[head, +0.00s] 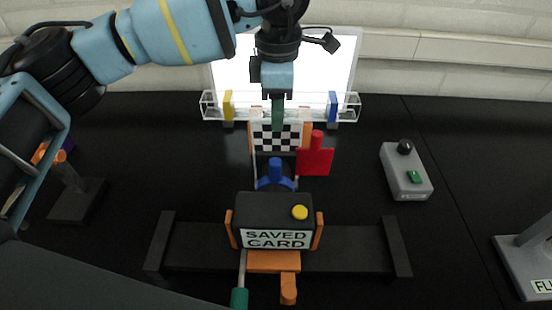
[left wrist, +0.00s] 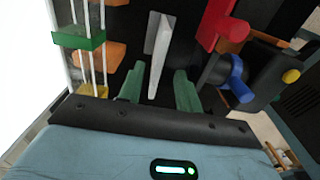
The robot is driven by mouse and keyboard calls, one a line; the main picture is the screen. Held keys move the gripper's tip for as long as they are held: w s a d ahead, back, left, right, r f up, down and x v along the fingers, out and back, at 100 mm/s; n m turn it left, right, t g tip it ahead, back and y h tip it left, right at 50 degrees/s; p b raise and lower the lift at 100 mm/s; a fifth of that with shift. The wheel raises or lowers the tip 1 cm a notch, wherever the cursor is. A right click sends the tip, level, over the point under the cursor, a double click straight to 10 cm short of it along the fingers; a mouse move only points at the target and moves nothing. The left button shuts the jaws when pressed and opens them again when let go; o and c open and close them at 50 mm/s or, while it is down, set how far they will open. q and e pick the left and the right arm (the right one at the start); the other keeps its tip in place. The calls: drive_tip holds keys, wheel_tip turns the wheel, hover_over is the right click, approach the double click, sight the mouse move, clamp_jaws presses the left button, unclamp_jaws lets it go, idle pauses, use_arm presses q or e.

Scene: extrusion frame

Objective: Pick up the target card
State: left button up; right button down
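The target card (head: 291,137), a black-and-white checkerboard, stands upright near the middle of the head view with orange pieces at its sides. My left gripper (head: 278,116) comes down over it from above, and a green finger hides part of the card's face. In the left wrist view the card shows nearly edge-on as a thin pale plate (left wrist: 158,42). The two green fingers of my left gripper (left wrist: 160,88) are spread, one on each side of the plate, with a visible gap to each. My right gripper is in neither view.
A clear rail (head: 300,106) with a yellow clip (head: 228,105) and a blue clip (head: 333,105) stands before a bright panel (head: 340,62). A red piece (head: 315,161) is close right of the card. A "SAVED CARD" box (head: 262,210) stands in front; a grey button box (head: 404,177) is right.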

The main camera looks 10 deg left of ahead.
sight(263, 139)
use_arm(q)
drive_tip(key=shift+a+f+p, duration=0.15)
drive_tip(key=shift+f+p, duration=0.25)
drive_tip(key=shift+f, duration=2.15)
drive_tip(key=shift+w, duration=0.1)
clamp_jaws()
